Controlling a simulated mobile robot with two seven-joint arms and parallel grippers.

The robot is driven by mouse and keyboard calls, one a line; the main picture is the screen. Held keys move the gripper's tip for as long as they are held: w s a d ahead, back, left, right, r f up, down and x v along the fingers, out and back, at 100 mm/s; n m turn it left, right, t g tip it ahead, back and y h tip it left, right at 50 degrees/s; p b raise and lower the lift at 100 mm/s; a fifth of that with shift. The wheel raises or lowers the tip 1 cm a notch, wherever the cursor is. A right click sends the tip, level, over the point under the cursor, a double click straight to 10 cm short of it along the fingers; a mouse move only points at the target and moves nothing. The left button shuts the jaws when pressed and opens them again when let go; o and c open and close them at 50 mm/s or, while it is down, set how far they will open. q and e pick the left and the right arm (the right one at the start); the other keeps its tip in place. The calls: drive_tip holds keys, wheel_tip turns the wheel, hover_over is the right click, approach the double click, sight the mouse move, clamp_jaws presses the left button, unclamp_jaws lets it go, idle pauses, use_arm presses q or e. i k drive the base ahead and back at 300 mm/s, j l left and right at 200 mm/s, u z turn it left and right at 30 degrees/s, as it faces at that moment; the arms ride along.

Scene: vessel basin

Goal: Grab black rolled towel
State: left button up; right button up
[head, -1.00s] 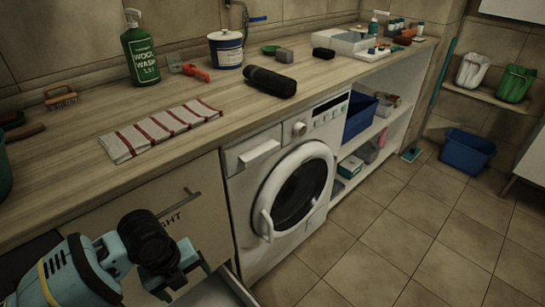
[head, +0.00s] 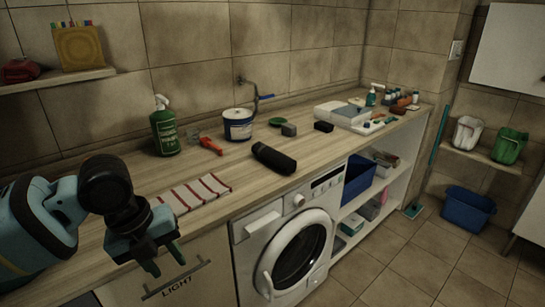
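The black rolled towel (head: 273,158) lies on the wooden counter in the head view, behind the front edge and above the washing machine. It is a dark cylinder lying at a slant, with nothing around it. My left gripper (head: 164,262) is at the lower left, in front of the counter by the drawer marked LIGHT. Its two fingers point down and stand apart with nothing between them. It is well to the left of the towel and does not touch it. My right gripper is not in view.
A striped cloth (head: 191,194) lies left of the towel. A small black block (head: 323,127) lies to the right. The washing machine (head: 290,250) stands below.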

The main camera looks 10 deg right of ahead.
sight(288, 165)
drive_tip(key=i+l+u, duration=0.1)
drive_tip(key=i+l, duration=0.2)
drive_tip(key=i+l+u, duration=0.1)
drive_tip(key=i+l, duration=0.2)
drive_tip(key=i+l+u, duration=0.1)
drive_tip(key=i+l, duration=0.2)
drive_tip(key=l, duration=0.2)
drive_tip(key=i+l+u, duration=0.1)
drive_tip(key=i+l, duration=0.2)
drive_tip(key=i+l+u, duration=0.1)
drive_tip(key=i+l, duration=0.15)
drive_tip(key=l, duration=0.3)
drive_tip(key=i+l+u, duration=0.1)
drive_tip(key=i+l, duration=0.15)
drive_tip(key=l, duration=0.15)
